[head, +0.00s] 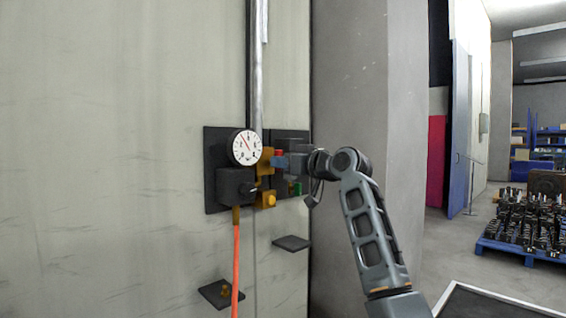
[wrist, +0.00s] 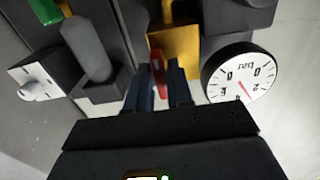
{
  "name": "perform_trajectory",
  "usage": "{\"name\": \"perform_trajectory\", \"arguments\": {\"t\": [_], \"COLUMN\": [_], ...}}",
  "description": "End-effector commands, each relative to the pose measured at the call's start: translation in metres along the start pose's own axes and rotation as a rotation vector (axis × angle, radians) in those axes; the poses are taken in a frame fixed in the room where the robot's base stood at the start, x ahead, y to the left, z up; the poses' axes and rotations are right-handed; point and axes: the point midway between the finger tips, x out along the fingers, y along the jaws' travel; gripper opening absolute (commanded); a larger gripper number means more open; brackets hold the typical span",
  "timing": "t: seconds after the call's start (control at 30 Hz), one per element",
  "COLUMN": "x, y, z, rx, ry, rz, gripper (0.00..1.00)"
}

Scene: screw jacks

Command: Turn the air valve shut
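The air valve appears to be the yellow block (wrist: 178,48) with a red handle (wrist: 158,72), in the upper middle of the wrist view. My gripper (head: 285,162) is at the panel, coming from the right. In the wrist view the two dark blue fingers of my gripper (wrist: 161,85) stand close together, one on each side of the red handle, and look shut on it. The fingers hide part of the handle.
A round white gauge (head: 246,147) sits left of the valve, and it also shows in the wrist view (wrist: 240,74). An orange hose (head: 236,262) hangs below the black block (head: 235,187). Small dark shelves (head: 291,243) stick out below. A blue pallet (head: 525,250) stands far right.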

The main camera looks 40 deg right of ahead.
Motion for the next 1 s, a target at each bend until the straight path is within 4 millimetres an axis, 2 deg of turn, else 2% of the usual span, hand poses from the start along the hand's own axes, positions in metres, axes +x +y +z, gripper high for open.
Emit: {"name": "perform_trajectory", "arguments": {"t": [0.03,0.17,0.47,0.57,0.8,1.0], "x": [0.0,0.0,-0.003,-0.013,-0.053,-0.074], "y": [0.0,0.0,0.0,0.0,0.0,0.0], "z": [0.0,-0.001,-0.002,-0.001,0.001,0.0], "rx": [-0.001,-0.002,-0.003,-0.004,-0.004,-0.002], "ry": [0.001,0.002,0.005,0.005,0.005,0.003], "rz": [0.0,0.0,0.001,0.001,0.001,0.001], "gripper": [0.26,0.39,0.39,0.39,0.39,0.39]}}
